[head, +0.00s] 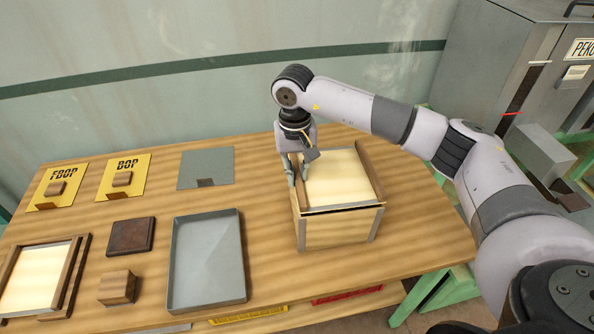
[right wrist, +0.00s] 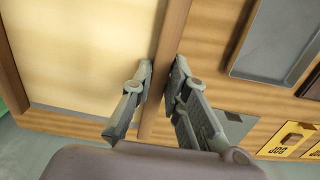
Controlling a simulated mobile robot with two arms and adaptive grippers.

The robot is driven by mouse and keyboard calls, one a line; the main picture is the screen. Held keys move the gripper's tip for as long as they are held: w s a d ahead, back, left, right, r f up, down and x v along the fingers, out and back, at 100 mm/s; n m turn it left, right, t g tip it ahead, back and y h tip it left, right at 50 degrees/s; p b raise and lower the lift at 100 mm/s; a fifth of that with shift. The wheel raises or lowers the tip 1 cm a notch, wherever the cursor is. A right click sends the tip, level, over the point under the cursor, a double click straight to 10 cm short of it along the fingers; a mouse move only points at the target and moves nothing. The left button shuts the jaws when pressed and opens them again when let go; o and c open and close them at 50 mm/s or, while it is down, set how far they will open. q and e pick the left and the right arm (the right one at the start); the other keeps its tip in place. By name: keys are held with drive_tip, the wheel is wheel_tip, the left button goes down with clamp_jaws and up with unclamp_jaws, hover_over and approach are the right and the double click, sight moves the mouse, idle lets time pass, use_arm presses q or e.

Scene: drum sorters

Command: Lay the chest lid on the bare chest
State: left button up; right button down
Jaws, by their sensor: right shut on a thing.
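The chest (head: 338,229) is a pale wooden box with grey metal corner edges, at the right part of the table. A cream lid (head: 335,178) with two brown side rails lies over its top; a dark line shows along the front between lid and chest, and I cannot tell if it is fully seated. My right gripper (head: 296,180) is shut on the lid's left rail. In the right wrist view the fingers (right wrist: 158,88) sit on either side of that rail (right wrist: 172,40), with the cream panel (right wrist: 80,50) beside it. My left gripper is not in view.
A similar cream panel with brown rails (head: 78,262) lies at the left. A grey tray (head: 207,262), dark brown block (head: 131,236), wooden block (head: 117,287), grey plate (head: 206,165) and yellow cards (head: 136,166) fill the table's left and middle. Bare table lies right of the chest.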

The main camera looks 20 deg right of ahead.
drive_tip(key=shift+f+b, duration=0.7)
drive_tip(key=shift+f, duration=0.05)
drive_tip(key=c, duration=1.5)
unclamp_jaws()
drive_tip(key=shift+r, duration=0.1)
wheel_tip(320, 180, up, 12)
drive_tip(key=shift+w+a+f, duration=0.1)
drive_tip(key=shift+a, duration=0.05)
